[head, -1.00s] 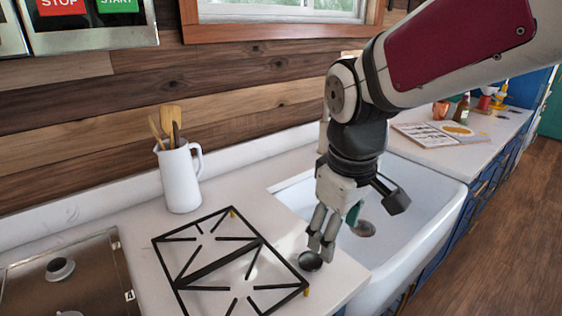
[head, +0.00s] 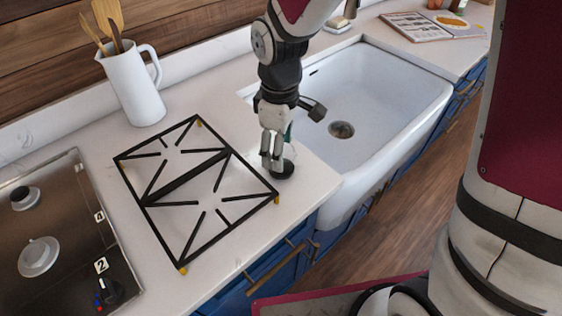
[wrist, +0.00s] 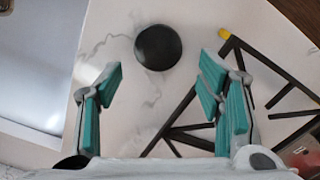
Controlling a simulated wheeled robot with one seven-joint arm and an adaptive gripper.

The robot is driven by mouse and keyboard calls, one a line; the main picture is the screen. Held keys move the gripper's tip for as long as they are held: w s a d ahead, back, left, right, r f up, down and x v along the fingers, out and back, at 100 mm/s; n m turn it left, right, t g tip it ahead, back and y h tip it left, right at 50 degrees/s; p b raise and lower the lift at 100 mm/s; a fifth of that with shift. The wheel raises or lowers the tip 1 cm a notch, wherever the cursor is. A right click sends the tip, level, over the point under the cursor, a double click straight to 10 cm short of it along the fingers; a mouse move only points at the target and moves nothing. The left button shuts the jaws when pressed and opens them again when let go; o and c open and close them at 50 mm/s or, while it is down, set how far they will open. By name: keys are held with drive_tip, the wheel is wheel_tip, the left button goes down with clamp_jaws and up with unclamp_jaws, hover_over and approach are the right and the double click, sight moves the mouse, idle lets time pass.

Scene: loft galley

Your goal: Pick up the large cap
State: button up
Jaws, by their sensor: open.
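The large cap is a round black disc (wrist: 158,47) lying on the white counter, seen from above in the wrist view. In the head view the cap (head: 284,171) lies beside the right corner of the black grate, partly hidden by my fingers. My gripper (head: 271,166) points down just above the counter at the cap's left side. In the wrist view my gripper (wrist: 158,85) is open and empty, with teal pads on both fingers. The cap shows beyond and between the fingertips. I cannot tell whether a finger touches it.
A black grate (head: 184,178) lies on the counter left of the cap. A white sink (head: 383,88) is to the right. A cooktop (head: 62,216) with burners sits at the left. A white jug (head: 134,88) with wooden utensils stands at the back.

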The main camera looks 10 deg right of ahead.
drive_tip(key=shift+d+f, duration=0.2)
drive_tip(key=shift+f, duration=1.25)
drive_tip(key=shift+d+f, duration=0.15)
drive_tip(key=shift+f, duration=1.25)
drive_tip(key=shift+c, duration=0.6)
drive_tip(key=c, duration=0.8)
